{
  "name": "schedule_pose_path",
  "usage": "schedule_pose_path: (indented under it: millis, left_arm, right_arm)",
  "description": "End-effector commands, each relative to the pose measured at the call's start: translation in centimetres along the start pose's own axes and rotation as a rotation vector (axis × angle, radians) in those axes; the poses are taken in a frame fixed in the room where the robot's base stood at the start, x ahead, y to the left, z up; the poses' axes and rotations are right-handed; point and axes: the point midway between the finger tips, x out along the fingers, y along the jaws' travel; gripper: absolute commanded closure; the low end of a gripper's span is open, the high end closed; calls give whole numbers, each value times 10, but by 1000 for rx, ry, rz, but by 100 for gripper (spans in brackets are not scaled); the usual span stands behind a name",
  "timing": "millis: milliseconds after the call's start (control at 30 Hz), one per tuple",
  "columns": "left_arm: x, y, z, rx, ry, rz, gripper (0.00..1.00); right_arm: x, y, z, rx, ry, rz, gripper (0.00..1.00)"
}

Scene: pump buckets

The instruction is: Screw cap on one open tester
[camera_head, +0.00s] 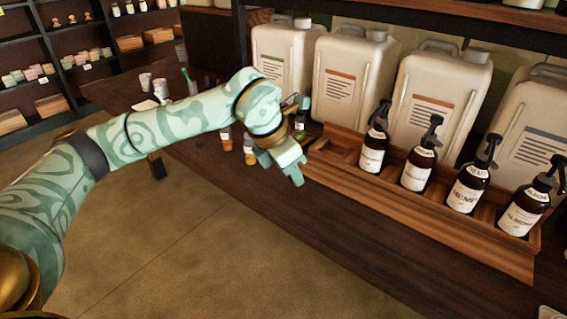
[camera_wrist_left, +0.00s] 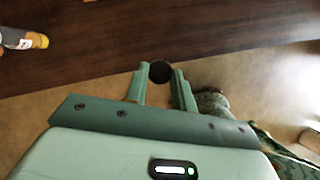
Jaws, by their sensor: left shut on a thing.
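My left gripper (camera_head: 297,176) hangs at the front edge of the dark wooden counter in the head view. In the left wrist view its two fingers (camera_wrist_left: 161,82) are shut on a small round black cap (camera_wrist_left: 160,71), over the floor just off the counter edge. Small tester bottles stand behind the gripper: one with an orange band (camera_head: 227,141) and one with yellow at its base (camera_head: 250,155). A bottle with an orange-yellow end (camera_wrist_left: 24,40) shows at the left of the wrist view. The gripper partly hides this group, and I cannot tell which tester is open. My right gripper is out of view.
A wooden tray (camera_head: 420,216) with several brown pump bottles (camera_head: 418,165) stands right of the gripper. Large beige canisters (camera_head: 352,84) stand behind it. White cups (camera_head: 161,88) stand at the counter's far left. The counter front (camera_head: 350,243) is bare.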

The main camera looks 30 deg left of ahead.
Motion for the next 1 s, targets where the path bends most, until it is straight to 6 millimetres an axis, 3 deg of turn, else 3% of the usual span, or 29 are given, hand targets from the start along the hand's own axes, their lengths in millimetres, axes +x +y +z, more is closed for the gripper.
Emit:
schedule_pose_path:
  millis: [367, 533, 667, 1000]
  left_arm:
    - [0, -1, 0, 3, 0, -1, 95]
    - [-2, -14, -4, 165, 1, -69, 95]
    - [-9, -42, -14, 515, -2, -216, 95]
    - [-50, -113, -64, 1747, 4, -725, 95]
  right_arm:
    - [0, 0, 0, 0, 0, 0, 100]
    - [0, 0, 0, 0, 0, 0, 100]
    - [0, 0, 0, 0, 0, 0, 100]
    - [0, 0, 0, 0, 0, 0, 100]
